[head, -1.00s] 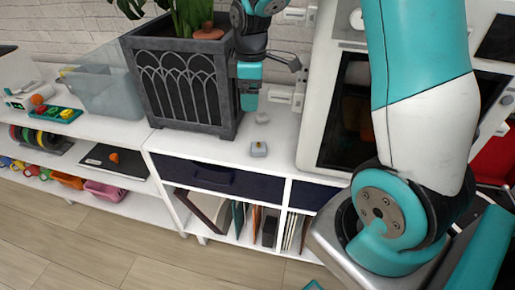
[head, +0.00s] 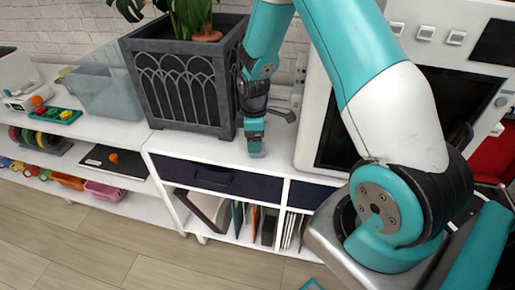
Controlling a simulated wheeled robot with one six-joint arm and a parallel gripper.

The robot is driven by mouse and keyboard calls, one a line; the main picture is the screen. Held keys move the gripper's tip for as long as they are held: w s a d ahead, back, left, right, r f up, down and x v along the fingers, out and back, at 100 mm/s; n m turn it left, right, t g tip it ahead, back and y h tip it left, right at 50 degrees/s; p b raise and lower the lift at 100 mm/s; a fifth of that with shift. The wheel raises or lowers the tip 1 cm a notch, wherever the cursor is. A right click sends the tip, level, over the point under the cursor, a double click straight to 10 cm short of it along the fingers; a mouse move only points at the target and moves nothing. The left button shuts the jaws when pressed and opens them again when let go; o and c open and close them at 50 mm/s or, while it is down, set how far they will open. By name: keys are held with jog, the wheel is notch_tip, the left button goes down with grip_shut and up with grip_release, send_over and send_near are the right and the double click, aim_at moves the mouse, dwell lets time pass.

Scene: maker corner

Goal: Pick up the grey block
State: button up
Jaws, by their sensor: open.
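The grey block (head: 257,153) is on the white cabinet top, in front of the dark planter's right side. Only a small part of it shows below my gripper; the rest is hidden behind the fingers. My gripper (head: 255,146) points down right over the block, with its teal fingers at or around it. From this view I cannot tell whether the fingers touch the block. The jaws are open, so the block is not held.
The dark planter (head: 188,85) with a plant stands close on the left. A white machine (head: 312,125) with a dark window stands on the right. The cabinet's front edge is just before the block. A clear bin (head: 105,88) stands further left.

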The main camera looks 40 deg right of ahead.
notch_tip(320, 180, down, 3)
jog(key=shift+f, duration=0.15)
jog(key=shift+c, duration=0.4)
jog(key=c, duration=0.9)
jog(key=shift+c, duration=0.2)
